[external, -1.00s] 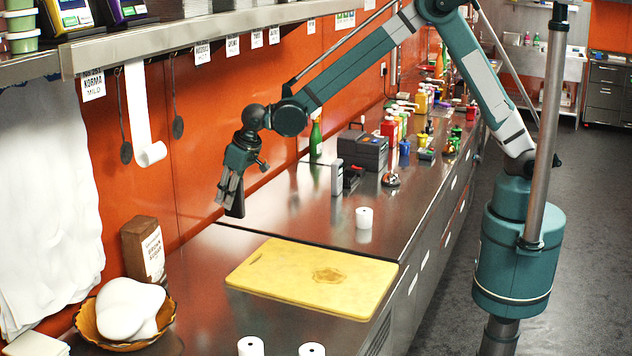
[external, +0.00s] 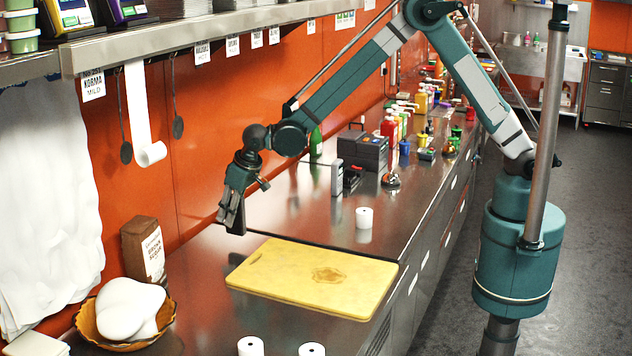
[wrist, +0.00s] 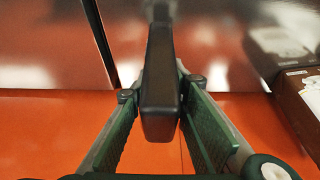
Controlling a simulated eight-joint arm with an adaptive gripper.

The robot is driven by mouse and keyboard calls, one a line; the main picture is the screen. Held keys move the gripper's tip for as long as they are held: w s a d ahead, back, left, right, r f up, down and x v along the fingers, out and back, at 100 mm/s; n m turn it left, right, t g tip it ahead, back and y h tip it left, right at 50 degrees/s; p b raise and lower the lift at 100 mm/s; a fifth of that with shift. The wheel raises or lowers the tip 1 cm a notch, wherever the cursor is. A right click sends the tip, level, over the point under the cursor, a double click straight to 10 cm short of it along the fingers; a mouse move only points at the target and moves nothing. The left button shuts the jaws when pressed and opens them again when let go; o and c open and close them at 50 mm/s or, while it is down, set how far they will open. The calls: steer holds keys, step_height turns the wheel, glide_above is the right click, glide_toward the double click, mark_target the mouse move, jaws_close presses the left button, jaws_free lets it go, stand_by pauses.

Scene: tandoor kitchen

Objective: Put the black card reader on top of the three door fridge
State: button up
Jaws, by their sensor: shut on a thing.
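My gripper (external: 231,212) is shut on a black, block-shaped thing (wrist: 160,85), which looks like the card reader. In the wrist view it stands between the two green finger pads. In the external view the black card reader (external: 237,220) hangs at the fingertips, over the steel counter behind the yellow board. Whether it touches the counter is hard to tell. The steel counter (external: 205,255) has fronts along its right side; the near section may be the three door fridge, but its doors are not clearly visible.
A yellow cutting board (external: 285,275) lies just in front. A brown sugar box (external: 143,250) and a bowl with dough (external: 90,325) stand at the left. White paper rolls (external: 364,217) and a dark machine (external: 362,150) stand on the counter. The orange wall (external: 190,160) is close behind.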

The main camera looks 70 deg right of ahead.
steer(key=shift+f, duration=1.9)
steer(key=shift+f, duration=0.15)
steer(key=o, duration=1)
steer(key=shift+v, duration=6.2)
